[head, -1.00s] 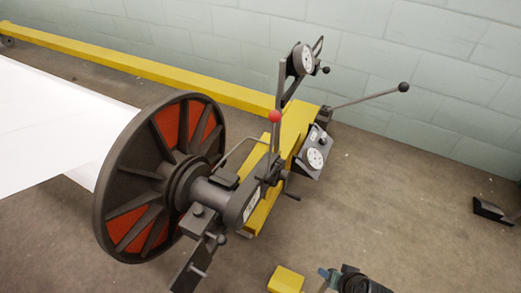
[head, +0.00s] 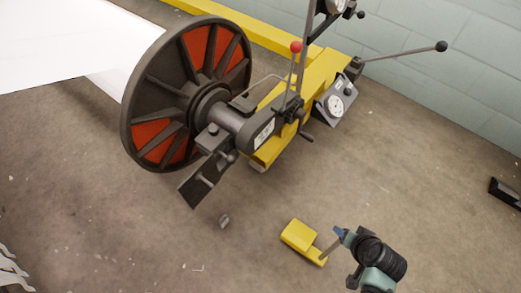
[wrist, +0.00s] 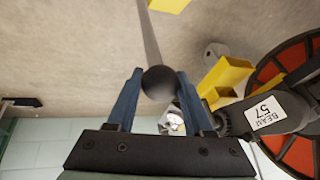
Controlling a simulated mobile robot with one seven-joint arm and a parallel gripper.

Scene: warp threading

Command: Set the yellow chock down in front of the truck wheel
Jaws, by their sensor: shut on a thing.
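The yellow chock (head: 299,235) is a small wedge-like block with a thin grey handle rod, right of the big beam flange in the head view. My gripper (wrist: 155,85) is shut on the dark ball knob at the rod's end, between its two blue fingers. It also shows in the head view (head: 341,234), right of the chock. Only a corner of the chock (wrist: 170,4) shows in the wrist view. A small grey part, likely the truck wheel (head: 257,168), shows under the yellow frame's near end, apart from the chock. I cannot tell whether the chock touches the floor.
The dark beam flange (head: 187,92) with red panels stands at left, white warp behind it. The yellow frame (head: 300,105) carries levers and a gauge. Clear floor lies between chock and frame.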

